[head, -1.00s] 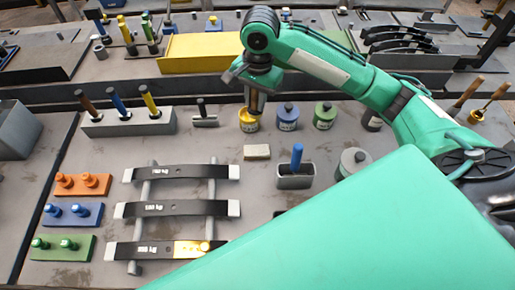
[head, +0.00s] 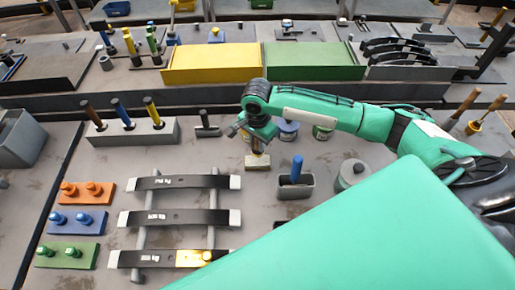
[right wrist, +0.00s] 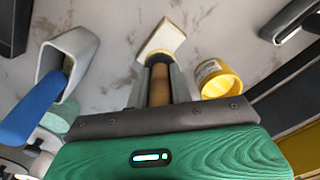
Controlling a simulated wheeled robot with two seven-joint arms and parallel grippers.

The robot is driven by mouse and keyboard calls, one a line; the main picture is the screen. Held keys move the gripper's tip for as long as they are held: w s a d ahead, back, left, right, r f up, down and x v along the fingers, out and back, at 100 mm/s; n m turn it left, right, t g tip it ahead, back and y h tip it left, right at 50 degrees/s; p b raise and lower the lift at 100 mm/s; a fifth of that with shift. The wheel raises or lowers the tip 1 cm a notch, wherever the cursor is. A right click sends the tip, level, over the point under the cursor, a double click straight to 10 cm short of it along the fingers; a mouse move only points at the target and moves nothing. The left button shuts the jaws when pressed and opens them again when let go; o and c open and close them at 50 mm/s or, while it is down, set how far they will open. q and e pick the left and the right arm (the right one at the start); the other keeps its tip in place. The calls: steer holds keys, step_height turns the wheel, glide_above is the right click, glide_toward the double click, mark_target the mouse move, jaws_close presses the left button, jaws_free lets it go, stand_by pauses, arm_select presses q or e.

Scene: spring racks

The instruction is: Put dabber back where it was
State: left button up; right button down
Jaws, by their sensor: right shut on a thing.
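My right gripper (right wrist: 158,92) is shut on the dabber (right wrist: 159,85), which has a brown handle and a dark collar. The yellow pot (right wrist: 218,80) stands open beside the gripper in the right wrist view. A grey holder (head: 295,188) with a blue-handled tool (head: 296,168) stands to the right of the block. My left gripper is not in view.
Three black springs lie across a rack (head: 213,240) at front left; the nearest spring (head: 150,259) has a yellow patch. A block with several handled tools (head: 130,132) is at back left.

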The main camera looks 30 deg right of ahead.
mark_target(257, 150)
steer(key=shift+f+p, duration=0.4)
steer(key=shift+f, duration=1.8)
steer(key=c, duration=1.2)
jaws_free()
steer(key=shift+f, duration=0.15)
steer(key=shift+c, duration=0.2)
steer(key=shift+r, duration=0.35)
step_height(257, 150, up, 12)
steer(key=b, duration=0.2)
steer(key=shift+f+b, duration=0.2)
steer(key=shift+b, duration=0.2)
